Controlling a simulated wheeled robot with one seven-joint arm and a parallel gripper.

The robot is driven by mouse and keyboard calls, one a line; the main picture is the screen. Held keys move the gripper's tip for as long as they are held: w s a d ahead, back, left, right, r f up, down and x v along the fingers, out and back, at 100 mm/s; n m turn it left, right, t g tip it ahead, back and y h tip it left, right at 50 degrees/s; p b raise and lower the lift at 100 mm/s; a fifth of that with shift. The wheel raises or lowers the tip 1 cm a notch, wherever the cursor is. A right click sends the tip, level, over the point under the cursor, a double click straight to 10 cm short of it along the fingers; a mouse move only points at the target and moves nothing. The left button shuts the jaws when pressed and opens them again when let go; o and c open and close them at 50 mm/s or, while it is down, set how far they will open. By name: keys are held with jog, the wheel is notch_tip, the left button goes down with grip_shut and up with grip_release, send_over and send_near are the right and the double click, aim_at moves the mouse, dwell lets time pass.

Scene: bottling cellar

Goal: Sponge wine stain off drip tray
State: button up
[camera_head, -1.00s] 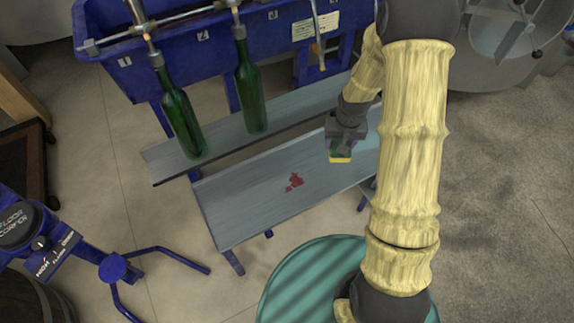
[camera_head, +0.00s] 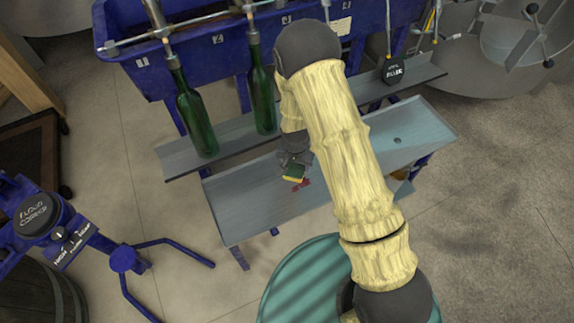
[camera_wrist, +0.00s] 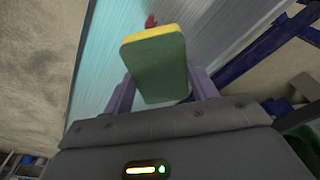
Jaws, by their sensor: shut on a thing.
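My gripper (camera_head: 294,165) is shut on a sponge (camera_head: 293,173), yellow on one side and green on the other. The sponge (camera_wrist: 158,68) also shows between the fingers in the wrist view. The drip tray (camera_head: 240,205) is a long, shallow grey metal tray in front of the filler. The red wine stain (camera_head: 301,185) lies on it just beside the sponge, partly hidden by it. A bit of the stain (camera_wrist: 151,21) shows past the sponge's far end in the wrist view. I cannot tell whether the sponge touches the tray.
Two green bottles (camera_head: 196,122) (camera_head: 262,98) hang at the blue filler trough (camera_head: 200,70), over a narrow shelf (camera_head: 178,157) behind the tray. A blue floor corker (camera_head: 45,225) stands at the left. A teal drum top (camera_head: 300,285) is in front.

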jog(key=a, duration=0.1)
jog(key=s+a+f, duration=0.1)
jog(key=a, duration=0.1)
jog(key=shift+s+f+m, duration=0.2)
jog(key=shift+f+m, duration=0.05)
jog(key=shift+m, duration=0.05)
jog(key=shift+d, duration=0.1)
